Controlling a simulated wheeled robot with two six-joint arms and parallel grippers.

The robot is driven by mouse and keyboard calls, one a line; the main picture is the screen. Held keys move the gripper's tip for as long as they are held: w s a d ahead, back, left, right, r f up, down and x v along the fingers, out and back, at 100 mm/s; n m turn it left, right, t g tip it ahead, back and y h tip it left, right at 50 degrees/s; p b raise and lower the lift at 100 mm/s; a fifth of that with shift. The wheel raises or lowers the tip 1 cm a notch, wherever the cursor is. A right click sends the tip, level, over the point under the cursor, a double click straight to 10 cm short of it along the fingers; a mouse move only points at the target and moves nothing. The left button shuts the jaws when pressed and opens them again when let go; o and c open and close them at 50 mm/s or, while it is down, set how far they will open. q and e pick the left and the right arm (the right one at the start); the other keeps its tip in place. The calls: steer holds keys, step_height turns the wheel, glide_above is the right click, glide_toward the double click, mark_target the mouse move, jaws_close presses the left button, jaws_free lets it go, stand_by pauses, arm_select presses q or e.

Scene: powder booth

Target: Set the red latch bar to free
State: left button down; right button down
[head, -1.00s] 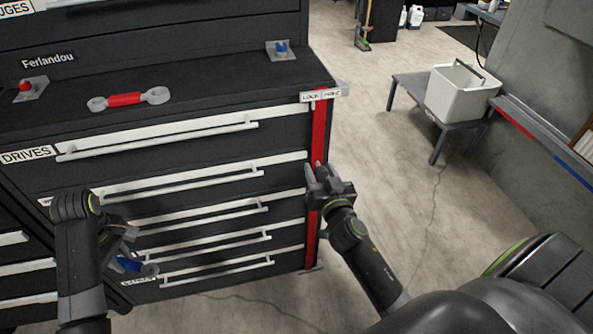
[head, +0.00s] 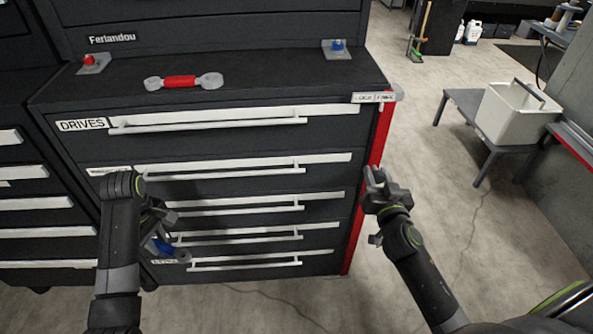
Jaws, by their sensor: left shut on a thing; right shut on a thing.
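The red latch bar (head: 379,140) stands upright along the right front edge of the black drawer cabinet (head: 230,141). A small plate (head: 373,97) marked LOCK and FREE sits at its top. The bar's top is under the FREE side. My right gripper (head: 373,179) is shut on the bar at about mid height, its fingertips partly hiding the contact. My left gripper (head: 158,224), partly hidden by its own wrist, is shut on a blue-handled tool (head: 160,247) with grey ends, in front of the lower drawers.
A red-handled tool (head: 180,82) lies on the cabinet ledge, between a red knob (head: 89,60) and a blue knob (head: 338,45). White drawer handles jut out in front. At right, a white bin (head: 515,112) stands on a grey bench (head: 467,105). The floor between is clear.

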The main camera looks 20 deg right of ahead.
arm_select(q)
steer(key=shift+r, duration=0.1)
arm_select(e)
steer(key=shift+d, duration=0.1)
steer(key=c, duration=1.5)
jaws_free()
arm_select(q)
steer(key=shift+d, duration=0.25)
arm_select(e)
steer(key=o, duration=0.4)
steer(key=shift+s+d, duration=0.1)
steer(key=shift+d, duration=0.1)
steer(key=shift+o, duration=0.2)
arm_select(q)
steer(key=shift+a, duration=0.1)
arm_select(e)
steer(key=shift+s+a, duration=0.1)
steer(key=shift+a, duration=0.05)
arm_select(q)
steer(key=shift+f+b, duration=0.8)
arm_select(e)
steer(key=v, duration=1.1)
steer(key=shift+s, duration=0.35)
steer(key=shift+a, duration=0.1)
